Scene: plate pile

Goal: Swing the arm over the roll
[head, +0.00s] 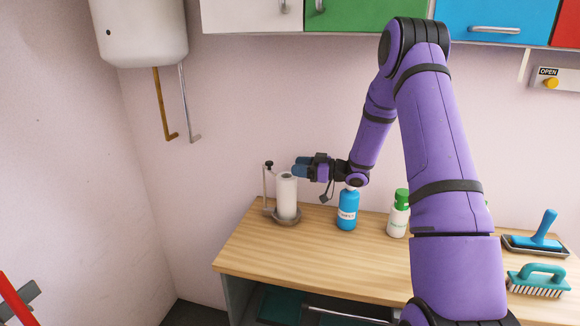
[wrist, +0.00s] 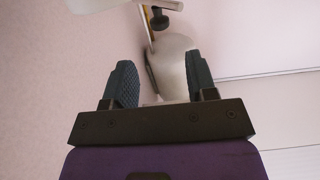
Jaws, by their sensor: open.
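The white paper roll (head: 287,198) stands upright on a holder (head: 287,220) with a round base, at the left back of the wooden counter. A thin side post with a black knob (head: 269,164) rises to its left. My gripper (head: 298,170) points left, with its blue fingertips close to the upper right of the roll's top. Whether they touch it I cannot tell. In the wrist view my gripper (wrist: 161,82) has its two fingers wide apart. A pale rounded shape (wrist: 174,62) shows between and beyond them; I cannot tell surely what it is.
A blue bottle (head: 348,210) stands below my wrist, and a white bottle with a green cap (head: 398,214) is right of it. A scrubbing brush (head: 540,282) and a tray with a blue-handled tool (head: 540,235) lie at the right. Cabinets (head: 370,15) hang above. The front left counter is clear.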

